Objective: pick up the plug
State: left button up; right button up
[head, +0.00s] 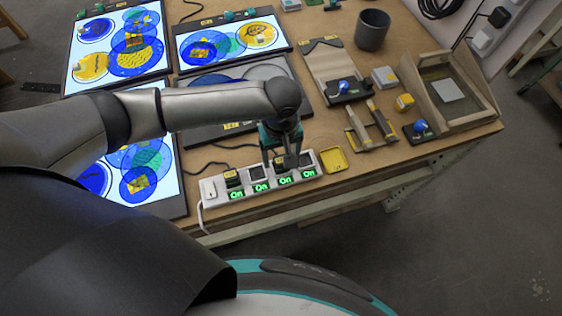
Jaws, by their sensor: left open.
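A white power strip (260,184) lies along the table's front edge, with several green "On" labels along its front. One black plug (233,178) with a yellow mark sits upright in its left part, with a black cable behind it. Another dark plug (281,165) with a yellow mark sits in the strip further right. My left gripper (281,158) points down over this second plug, with its open fingers around or just above it. I cannot tell whether they touch it. My right gripper is not in view.
Lit panels with blue and yellow circles (133,50) fill the left and back of the table. A yellow tray (333,160) lies just right of the strip. A dark cup (372,30), wooden stands and a wooden box (455,85) stand further right.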

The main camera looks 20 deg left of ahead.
pick_arm(q)
notch_tip(320, 180, down, 2)
jog(key=shift+f, duration=0.25)
grip_shut()
dwell(0.5)
